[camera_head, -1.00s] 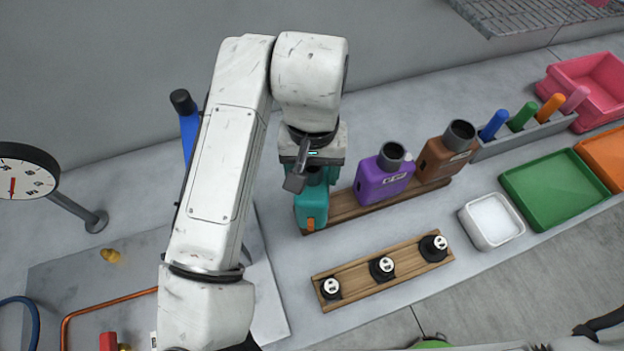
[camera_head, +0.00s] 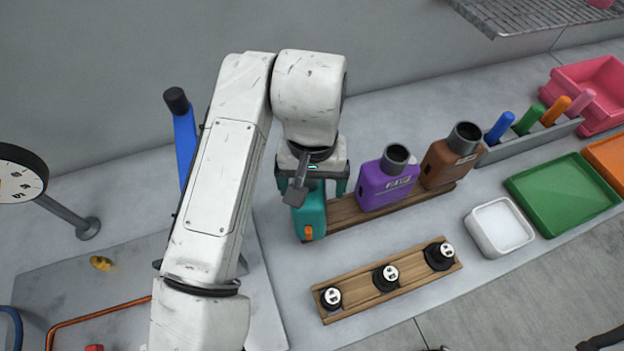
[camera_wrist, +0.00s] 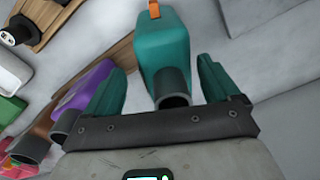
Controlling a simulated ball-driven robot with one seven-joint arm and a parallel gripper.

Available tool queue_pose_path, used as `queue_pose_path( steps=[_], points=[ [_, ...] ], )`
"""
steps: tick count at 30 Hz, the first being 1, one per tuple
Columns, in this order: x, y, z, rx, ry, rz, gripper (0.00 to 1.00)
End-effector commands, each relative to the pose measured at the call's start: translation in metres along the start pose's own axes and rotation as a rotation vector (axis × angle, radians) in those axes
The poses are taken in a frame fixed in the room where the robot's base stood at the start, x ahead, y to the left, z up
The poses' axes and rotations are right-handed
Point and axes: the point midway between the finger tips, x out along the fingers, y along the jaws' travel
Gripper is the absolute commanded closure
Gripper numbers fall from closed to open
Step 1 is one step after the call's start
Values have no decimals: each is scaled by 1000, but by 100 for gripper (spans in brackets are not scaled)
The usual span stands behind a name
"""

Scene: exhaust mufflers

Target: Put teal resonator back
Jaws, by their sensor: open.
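The teal resonator (camera_head: 312,218) stands at the left end of a wooden rack (camera_head: 345,213), with an orange mark low on its front. My gripper (camera_head: 312,186) is over its top, partly hiding it. In the wrist view the gripper (camera_wrist: 160,70) is open, its two teal fingers apart on either side of the resonator (camera_wrist: 163,42), with gaps between. The resonator's dark pipe mouth (camera_wrist: 173,102) points towards the wrist camera. A purple muffler (camera_head: 385,185) and a brown muffler (camera_head: 447,163) stand on the same rack to its right.
A front wooden strip (camera_head: 360,292) holds several black knobs with white labels. A white tray (camera_head: 475,230), a green tray (camera_head: 545,220) and a pink bin (camera_head: 560,83) are at the right. A blue post (camera_head: 186,145) and a gauge (camera_head: 20,178) are at the left.

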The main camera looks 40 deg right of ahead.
Motion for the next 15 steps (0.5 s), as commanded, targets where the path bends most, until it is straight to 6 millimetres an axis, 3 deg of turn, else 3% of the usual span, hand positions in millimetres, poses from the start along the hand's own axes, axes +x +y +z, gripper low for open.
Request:
queue_pose_path(
  steps=[8,15],
  points=[
    [-17,0,-1,3,3,-2,11],
    [-66,-1,0,4,2,-7,11]
  ],
)
